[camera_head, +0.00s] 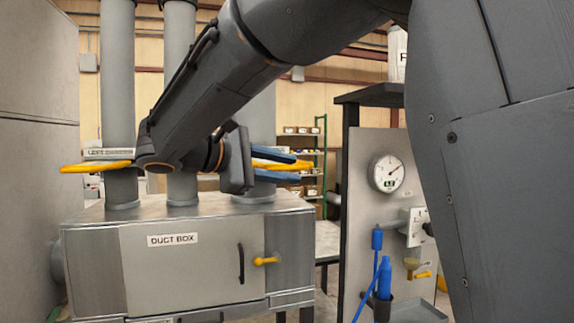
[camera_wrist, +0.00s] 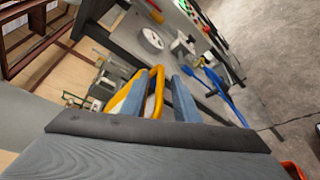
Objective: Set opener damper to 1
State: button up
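Several grey ducts rise from the duct box (camera_head: 173,239). A yellow damper handle (camera_head: 95,167) sticks out at the left duct, under a partly legible label (camera_head: 108,154). Another yellow handle (camera_head: 304,166) shows at the right duct, and in the wrist view (camera_wrist: 157,82). My gripper (camera_head: 284,166) is level with it, its blue fingers on either side of it. In the wrist view my gripper (camera_wrist: 155,95) has its fingers apart, with a narrow gap beside the handle. No damper name or setting scale is readable here, and my arm hides part of the ducts.
A grey panel with a round gauge (camera_head: 389,173), a blue hose tool (camera_head: 377,240) and a dark shelf top (camera_head: 370,96) stands to the right. The duct box door has a black handle (camera_head: 241,263) and a yellow latch (camera_head: 266,261). A large grey cabinet (camera_head: 35,170) is at left.

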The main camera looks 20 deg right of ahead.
jog(key=shift+w+d+f, duration=0.1)
jog(key=shift+w+d, duration=0.05)
jog(key=shift+d, duration=0.1)
grip_shut()
